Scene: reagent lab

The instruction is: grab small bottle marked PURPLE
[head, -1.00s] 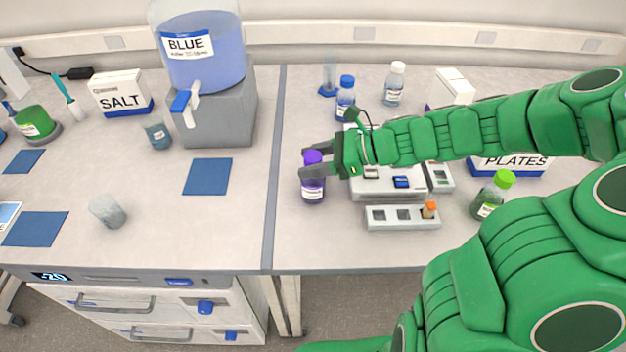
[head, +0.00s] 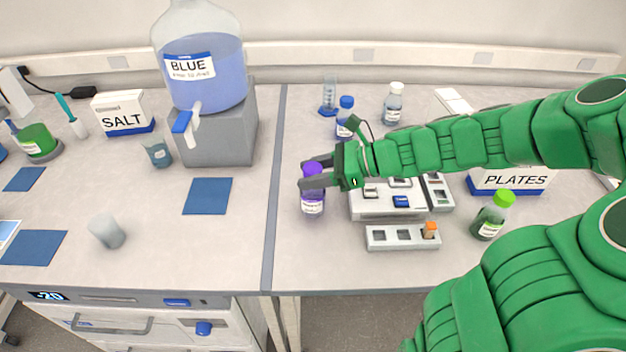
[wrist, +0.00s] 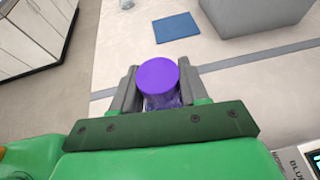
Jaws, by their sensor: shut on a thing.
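The small bottle with a purple cap and purple contents (head: 313,202) is upright at the right bench's left part, near the seam. Its white label faces the front, too small to read here. In the wrist view the purple cap (wrist: 159,74) sits between the two grey fingers (wrist: 158,92), which are shut on the bottle. I cannot tell whether its base touches the bench.
A grey device (head: 385,206) and a rack with an orange-capped vial (head: 400,238) stand right of the bottle. Blue-capped (head: 345,118) and white-capped (head: 394,104) bottles stand behind; a green-capped bottle (head: 493,215) is at right. The bench in front of the purple bottle is clear.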

